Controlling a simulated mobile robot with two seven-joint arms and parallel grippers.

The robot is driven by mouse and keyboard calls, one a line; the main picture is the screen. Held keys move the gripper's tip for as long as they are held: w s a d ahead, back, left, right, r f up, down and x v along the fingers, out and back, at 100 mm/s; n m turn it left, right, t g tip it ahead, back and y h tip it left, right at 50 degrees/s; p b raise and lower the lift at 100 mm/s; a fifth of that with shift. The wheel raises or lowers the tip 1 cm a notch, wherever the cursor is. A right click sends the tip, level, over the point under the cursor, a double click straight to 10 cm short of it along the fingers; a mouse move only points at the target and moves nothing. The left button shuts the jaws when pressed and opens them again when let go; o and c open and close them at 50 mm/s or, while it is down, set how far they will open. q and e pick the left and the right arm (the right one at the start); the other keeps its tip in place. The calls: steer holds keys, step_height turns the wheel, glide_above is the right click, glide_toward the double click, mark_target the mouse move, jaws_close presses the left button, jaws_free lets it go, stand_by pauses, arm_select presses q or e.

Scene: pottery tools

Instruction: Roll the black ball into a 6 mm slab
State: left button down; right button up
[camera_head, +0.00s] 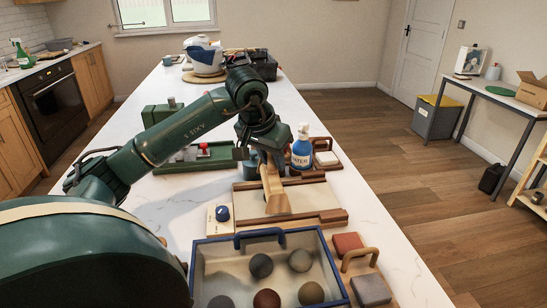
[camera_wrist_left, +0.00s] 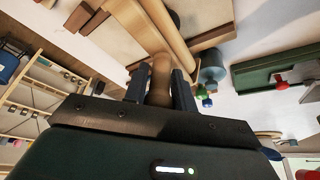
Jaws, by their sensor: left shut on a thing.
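My left gripper (camera_head: 262,152) is shut on one handle of a wooden rolling pin (camera_head: 275,190). The pin points toward the camera over the pale rolling board (camera_head: 312,197), which has brown wooden rails. In the left wrist view the pin's handle (camera_wrist_left: 160,80) sits between the two dark fingers. I cannot tell whether the pin touches the board. No black ball shows on the visible part of the board; the pin hides some of it. Several balls lie in the blue-rimmed tray (camera_head: 205,270), among them a dark grey one (camera_head: 262,265). My right gripper is not in view.
A blue-and-white water bottle (camera_head: 302,150) stands behind the board at the right. A green toolbox-like tray (camera_head: 215,162) lies behind left. A dark blue knob-shaped thing (camera_head: 222,213) is left of the board. Coloured blocks (camera_head: 370,288) sit right of the ball tray.

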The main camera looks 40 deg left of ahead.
arm_select(q)
steer(key=shift+s+a+f, duration=0.1)
steer(key=shift+s+f, duration=0.1)
steer(key=shift+s, duration=0.05)
steer(key=shift+w, duration=0.15)
steer(key=shift+w+d+f, duration=0.15)
steer(key=shift+w+d, duration=0.05)
steer(key=shift+w+d+f+p, duration=0.1)
steer(key=shift+w+d+p, duration=0.25)
steer(key=shift+p, duration=0.2)
steer(key=shift+s+a+f, duration=0.1)
